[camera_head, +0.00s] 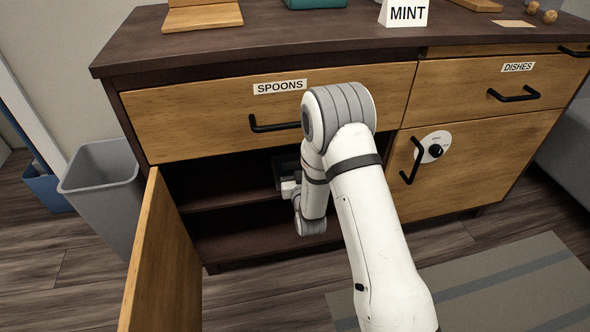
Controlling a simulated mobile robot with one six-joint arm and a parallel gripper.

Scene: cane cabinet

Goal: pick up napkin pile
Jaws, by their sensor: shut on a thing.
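My gripper (284,174) reaches into the open lower left compartment of the cabinet, above its middle shelf (225,194). Only its dark body and a pale wrist part show, partly behind my arm. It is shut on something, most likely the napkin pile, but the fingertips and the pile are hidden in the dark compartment. I cannot tell whether the pile is lifted or still rests on the shelf.
The open cabinet door (163,262) stands at the left of the compartment. The closed SPOONS drawer (200,112) is just above my gripper. A grey bin (104,190) stands left of the door. A striped rug (500,290) lies at the right.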

